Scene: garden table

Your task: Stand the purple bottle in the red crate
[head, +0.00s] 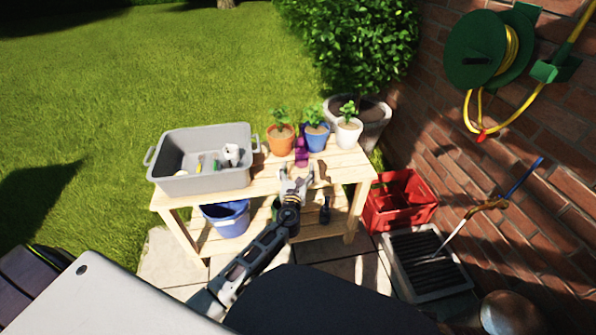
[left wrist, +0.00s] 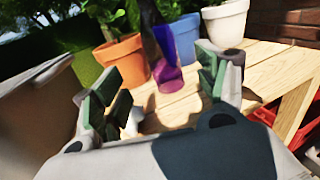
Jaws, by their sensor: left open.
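The purple bottle (head: 302,150) stands on the wooden table between the orange pot and the blue pot. My left gripper (head: 297,174) is open and empty over the table's front part. Its fingers point at the bottle, which shows beyond and between the fingertips, apparently untouched. The red crate (head: 372,217) stands on the ground right of the table and has compartments. Its edge shows in the left wrist view (left wrist: 268,116). My right gripper is out of view.
Orange (head: 281,144), blue (head: 318,138) and white (head: 348,135) plant pots stand close around the bottle. A grey tub (head: 205,183) fills the table's left end. A blue bucket (head: 228,220) is below. A brick wall (head: 500,150) rises beyond the crate.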

